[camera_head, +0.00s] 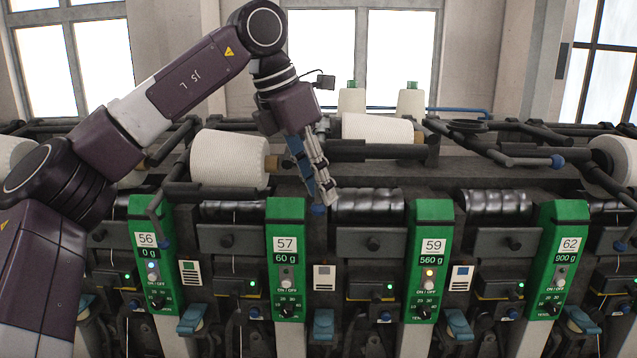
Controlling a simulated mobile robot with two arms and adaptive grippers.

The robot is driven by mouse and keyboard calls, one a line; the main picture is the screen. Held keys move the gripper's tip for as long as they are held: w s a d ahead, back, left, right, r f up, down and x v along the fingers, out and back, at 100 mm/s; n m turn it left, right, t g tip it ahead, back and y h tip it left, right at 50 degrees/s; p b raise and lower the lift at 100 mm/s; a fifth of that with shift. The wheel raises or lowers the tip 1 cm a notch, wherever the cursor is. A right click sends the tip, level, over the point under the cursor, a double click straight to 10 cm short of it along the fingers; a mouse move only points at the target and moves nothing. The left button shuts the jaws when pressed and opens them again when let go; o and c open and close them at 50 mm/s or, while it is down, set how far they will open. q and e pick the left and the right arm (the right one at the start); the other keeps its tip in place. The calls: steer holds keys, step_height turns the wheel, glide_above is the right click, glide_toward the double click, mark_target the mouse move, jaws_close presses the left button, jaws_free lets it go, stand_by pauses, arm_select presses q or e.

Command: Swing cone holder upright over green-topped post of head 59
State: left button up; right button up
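The green-topped post of head 59 (433,250) stands right of centre, with a display of 560 g and a lit orange lamp. Behind and left of it, a white cone (376,128) sits on a dark cone holder (362,151) above the black drum (367,204). My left gripper (322,197) reaches down from above, left of that drum. Overlap hides whether the fingers grip the knob. My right gripper is out of view.
Green posts 56 (150,250), 57 (286,255) and 62 (558,258) stand in the same row. Another white cone (229,158) lies left of my gripper.

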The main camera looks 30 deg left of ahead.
arm_select(q)
steer(key=shift+s, duration=0.1)
steer(key=shift+c, duration=0.5)
jaws_close()
steer(key=shift+w, duration=0.2)
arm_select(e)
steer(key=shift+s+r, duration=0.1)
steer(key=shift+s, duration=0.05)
